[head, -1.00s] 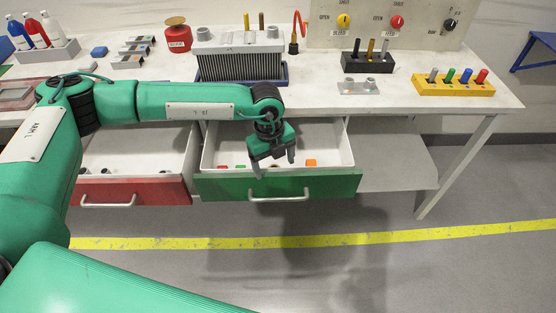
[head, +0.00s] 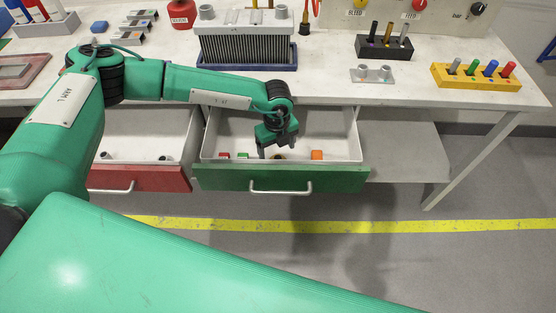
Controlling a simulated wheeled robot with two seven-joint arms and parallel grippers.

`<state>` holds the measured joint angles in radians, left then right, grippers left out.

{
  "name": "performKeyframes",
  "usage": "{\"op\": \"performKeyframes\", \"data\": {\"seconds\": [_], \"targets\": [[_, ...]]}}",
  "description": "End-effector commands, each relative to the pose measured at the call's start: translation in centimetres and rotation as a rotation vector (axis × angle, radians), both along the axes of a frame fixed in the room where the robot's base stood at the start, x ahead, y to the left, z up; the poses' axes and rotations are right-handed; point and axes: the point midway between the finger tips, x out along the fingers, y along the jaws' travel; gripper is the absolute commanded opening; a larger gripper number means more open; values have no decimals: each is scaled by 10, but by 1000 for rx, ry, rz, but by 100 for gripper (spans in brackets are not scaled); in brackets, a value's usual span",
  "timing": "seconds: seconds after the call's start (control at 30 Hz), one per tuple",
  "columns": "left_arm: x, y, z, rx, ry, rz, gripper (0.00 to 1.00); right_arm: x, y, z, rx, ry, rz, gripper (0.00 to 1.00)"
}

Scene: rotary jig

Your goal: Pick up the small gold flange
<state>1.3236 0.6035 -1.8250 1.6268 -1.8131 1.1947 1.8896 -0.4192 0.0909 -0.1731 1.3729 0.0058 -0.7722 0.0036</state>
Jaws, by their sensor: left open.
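My left gripper (head: 278,150) is open and points down into the open green-fronted drawer (head: 340,150). A small, partly hidden round item (head: 279,157), dark with a yellowish tint, lies on the drawer floor below and between its fingers. It may be the small gold flange, but it is too small to be sure. I cannot tell whether the fingers touch it. My right gripper is not in view.
The drawer also holds a red piece (head: 224,155), a green piece (head: 242,155) and an orange block (head: 317,155). A red-fronted drawer (head: 150,178) stands open to the left. Above is the bench top with a finned block (head: 247,47) and a yellow peg rack (head: 476,77).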

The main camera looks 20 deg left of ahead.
Motion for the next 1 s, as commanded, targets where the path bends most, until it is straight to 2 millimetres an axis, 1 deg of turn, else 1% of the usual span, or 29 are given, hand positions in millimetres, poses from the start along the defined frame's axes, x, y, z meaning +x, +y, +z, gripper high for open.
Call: {"op": "performKeyframes", "data": {"seconds": [0.07, 0.2, 0.3, 0.4, 0.6, 0.67, 0.8, 0.9, 1.0], "targets": [[0, -1, -9, 3, 3, -1, 79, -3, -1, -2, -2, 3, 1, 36], [0, -4, -31, 2, 2, -1, 79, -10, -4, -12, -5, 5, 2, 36], [0, -3, -43, 1, 1, 0, 79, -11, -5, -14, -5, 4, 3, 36], [1, -3, -49, 1, 1, 0, 79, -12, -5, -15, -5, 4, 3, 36], [1, -3, -50, 1, 1, 0, 79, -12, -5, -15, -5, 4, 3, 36], [1, -3, -50, 1, 1, 0, 69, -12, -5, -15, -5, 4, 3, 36], [1, -3, -50, 1, 1, 0, 42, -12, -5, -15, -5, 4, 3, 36], [1, -3, -50, 1, 1, 0, 24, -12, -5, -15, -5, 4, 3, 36], [1, -3, -49, 1, 1, 1, 24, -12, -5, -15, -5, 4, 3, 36]]}}
